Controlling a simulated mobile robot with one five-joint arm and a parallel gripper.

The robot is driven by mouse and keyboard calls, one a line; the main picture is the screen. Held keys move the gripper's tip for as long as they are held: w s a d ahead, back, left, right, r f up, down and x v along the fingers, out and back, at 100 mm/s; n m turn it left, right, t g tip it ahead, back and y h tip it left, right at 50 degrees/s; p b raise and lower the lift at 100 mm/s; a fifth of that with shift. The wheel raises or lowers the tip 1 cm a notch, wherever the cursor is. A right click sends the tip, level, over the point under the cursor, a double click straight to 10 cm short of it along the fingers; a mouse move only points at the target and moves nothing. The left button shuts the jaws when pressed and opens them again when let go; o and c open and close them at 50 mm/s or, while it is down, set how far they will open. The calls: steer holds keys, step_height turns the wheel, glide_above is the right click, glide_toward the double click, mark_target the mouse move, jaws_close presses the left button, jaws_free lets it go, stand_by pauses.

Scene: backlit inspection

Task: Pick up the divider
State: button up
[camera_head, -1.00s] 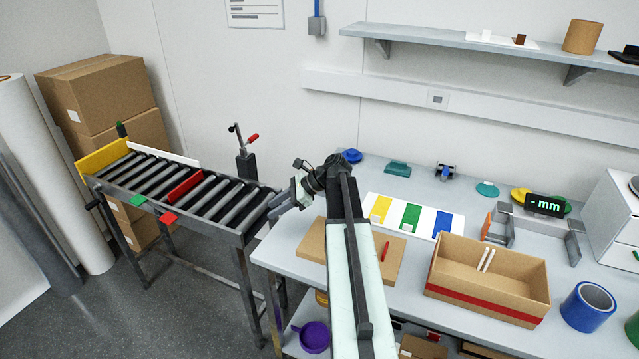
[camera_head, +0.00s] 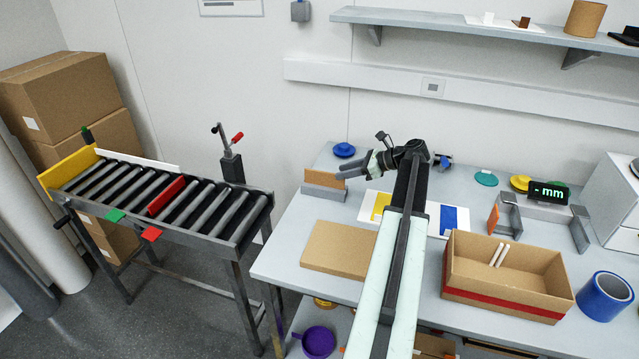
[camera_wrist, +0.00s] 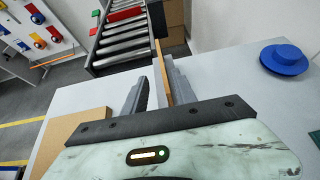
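The divider (camera_head: 325,180) looks like a thin brown upright panel, with a greyer lower part. It stands on the table's left back area in the head view. In the wrist view it is a narrow brown strip (camera_wrist: 163,75) running between my two fingers, close to the right one. My gripper (camera_head: 345,173) reaches in from the right at the divider's right end. In the wrist view its fingers (camera_wrist: 153,75) are apart, with a clear gap on the left of the strip. I cannot tell whether the right finger touches it.
A cardboard slab (camera_head: 340,248) lies in front. A blue knobbed disc (camera_head: 344,150) sits behind; an open carton (camera_head: 508,275) and blue tape roll (camera_head: 604,296) stand to the right. The roller conveyor (camera_head: 165,200) is left, across a gap from the table.

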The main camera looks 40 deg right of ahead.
mark_target(324, 175)
steer(key=x, duration=0.3)
steer(key=shift+w+b, duration=0.1)
steer(key=shift+b, duration=0.3)
steer(key=x, duration=0.1)
steer(key=b+x, duration=0.1)
steer(key=x, duration=0.1)
steer(key=b+x, duration=0.1)
steer(key=shift+w+d+f, duration=0.1)
steer(key=shift+w+f, duration=0.15)
steer(key=shift+w, duration=0.15)
steer(key=shift+w+b, duration=0.2)
steer(key=shift+b, duration=0.1)
steer(key=shift+r, duration=0.1)
jaws_close()
